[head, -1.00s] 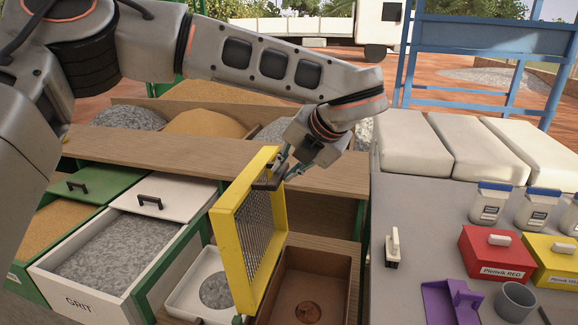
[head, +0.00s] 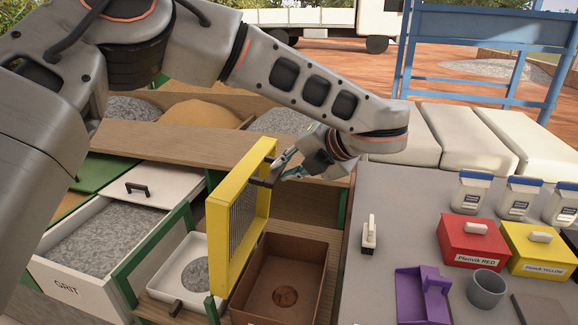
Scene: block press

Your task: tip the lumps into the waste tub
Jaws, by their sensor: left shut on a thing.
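A yellow-framed sieve (head: 262,205) with a wire mesh stands steeply on edge between a white tray (head: 166,290) and a brown tub (head: 318,262), its top leaning right. My left gripper (head: 272,178) is shut on the dark handle at the sieve's upper right side. The white tray holds a round grey patch of grit (head: 195,274). The brown tub, which seems to be the waste tub, has a small round brown patch (head: 285,296) on its floor. I cannot make out any lumps on the mesh. My right gripper is out of view.
An open white GRIT drawer (head: 110,245) is at the left. A wooden shelf (head: 170,145) runs behind the sieve. The grey worktop (head: 385,190) at the right holds a purple holder (head: 422,295), a grey cup (head: 486,288), a red box (head: 474,240) and a yellow box (head: 538,248).

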